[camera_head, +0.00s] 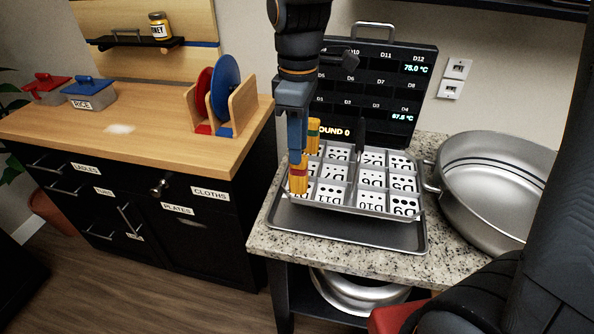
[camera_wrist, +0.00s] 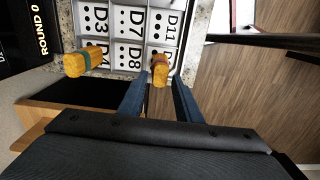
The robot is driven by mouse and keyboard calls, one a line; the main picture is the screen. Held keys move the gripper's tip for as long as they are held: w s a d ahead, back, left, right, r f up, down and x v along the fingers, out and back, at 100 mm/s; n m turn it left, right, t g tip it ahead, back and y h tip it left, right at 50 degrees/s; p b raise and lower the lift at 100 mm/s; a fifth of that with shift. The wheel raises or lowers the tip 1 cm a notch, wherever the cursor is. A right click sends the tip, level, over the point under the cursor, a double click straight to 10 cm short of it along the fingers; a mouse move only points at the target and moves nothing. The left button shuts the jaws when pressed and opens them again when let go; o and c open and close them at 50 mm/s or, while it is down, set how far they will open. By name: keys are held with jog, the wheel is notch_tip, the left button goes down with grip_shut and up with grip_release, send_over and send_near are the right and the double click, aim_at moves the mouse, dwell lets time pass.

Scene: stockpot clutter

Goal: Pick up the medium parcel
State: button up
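Two yellow bundles stand upright in the labelled metal tray. One has a red band (camera_head: 299,178) and stands in the front-left corner cell; it also shows in the wrist view (camera_wrist: 160,72). The other has a green band (camera_head: 313,136) and stands farther back on the left; it shows at left in the wrist view (camera_wrist: 84,63). Neither is marked as the medium parcel. My gripper (camera_head: 296,155) points down over the red-banded bundle. In the wrist view my gripper's fingers (camera_wrist: 158,84) are apart, one on each side of that bundle, with visible gaps.
The divided tray (camera_head: 345,211) sits on a larger pan (camera_head: 400,246) on the speckled counter (camera_head: 268,238). A large pot (camera_head: 490,190) stands right, a dark display panel (camera_head: 400,85) behind. A plate rack (camera_head: 240,108) stands on the wooden counter at left.

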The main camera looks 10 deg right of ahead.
aim_at(300, 177)
jog(key=f, duration=0.4)
jog(key=shift+d+f+p, duration=0.15)
jog(key=shift+d+p, duration=0.05)
jog(key=shift+p, duration=0.2)
jog(key=shift+s+f+p, duration=0.1)
jog(key=shift+f+p, duration=0.8)
jog(key=shift+f, duration=1.75)
jog(key=shift+c, duration=0.3)
jog(key=c, duration=0.7)
